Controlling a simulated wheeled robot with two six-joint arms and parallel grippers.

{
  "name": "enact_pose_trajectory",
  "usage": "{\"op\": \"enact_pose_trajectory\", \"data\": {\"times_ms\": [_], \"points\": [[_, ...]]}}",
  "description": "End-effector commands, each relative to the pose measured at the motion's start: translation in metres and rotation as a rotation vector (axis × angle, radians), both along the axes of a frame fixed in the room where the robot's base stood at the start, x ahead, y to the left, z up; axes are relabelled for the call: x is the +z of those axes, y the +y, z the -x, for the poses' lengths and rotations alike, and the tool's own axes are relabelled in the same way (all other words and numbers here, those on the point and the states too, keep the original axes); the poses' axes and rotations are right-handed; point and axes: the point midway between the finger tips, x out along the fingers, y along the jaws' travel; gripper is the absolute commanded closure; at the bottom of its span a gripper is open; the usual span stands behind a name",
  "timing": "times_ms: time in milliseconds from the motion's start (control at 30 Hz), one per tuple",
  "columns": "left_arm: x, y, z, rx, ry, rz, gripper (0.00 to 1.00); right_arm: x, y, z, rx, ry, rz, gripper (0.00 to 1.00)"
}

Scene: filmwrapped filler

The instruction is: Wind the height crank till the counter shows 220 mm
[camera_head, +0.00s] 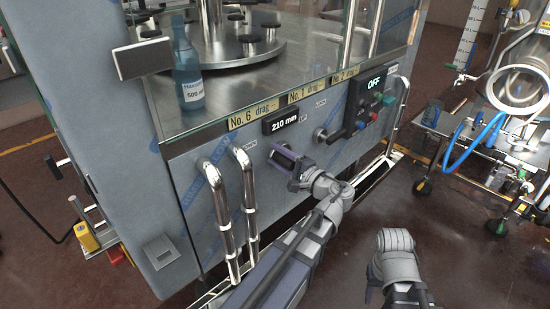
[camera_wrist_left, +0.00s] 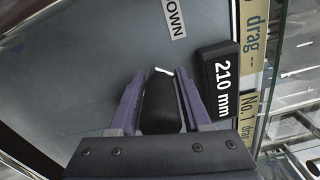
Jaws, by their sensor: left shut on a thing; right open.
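The counter (camera_head: 285,121) on the machine's front panel reads 210 mm. It also shows in the left wrist view (camera_wrist_left: 220,84), turned sideways. My left gripper (camera_head: 284,160) is at the panel just below the counter, between the DOWN and UP labels. In the left wrist view its purple fingers are shut on the black handle of the height crank (camera_wrist_left: 161,106). The rest of the crank is mostly hidden by the gripper. My right gripper (camera_head: 374,288) is low in front of the machine, clear of the panel; its fingers are barely visible.
Two bent steel pipes (camera_head: 247,190) stand left of the gripper. A blue bottle (camera_head: 187,75) stands on the machine top. A steel cart is at right.

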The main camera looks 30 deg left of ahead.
Motion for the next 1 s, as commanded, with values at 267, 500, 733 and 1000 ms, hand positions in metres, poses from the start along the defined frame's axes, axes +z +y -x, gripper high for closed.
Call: {"op": "enact_pose_trajectory", "data": {"times_ms": [267, 500, 733, 1000], "points": [[0.017, -0.006, -0.018, -0.007, 0.243, -0.096, 1.00, 0.015, 0.000, 0.000, -0.001, 0.001, -0.003, 0.50], [0.023, -0.011, -0.032, -0.007, 0.457, -0.174, 1.00, 0.021, 0.001, 0.000, -0.001, 0.001, -0.004, 0.50], [0.026, -0.016, -0.045, -0.007, 0.643, -0.241, 1.00, 0.024, 0.001, 0.000, -0.001, 0.002, -0.005, 0.50], [0.026, -0.020, -0.056, -0.008, 0.809, -0.298, 1.00, 0.025, 0.001, 0.000, -0.001, 0.002, -0.005, 0.50]]}}
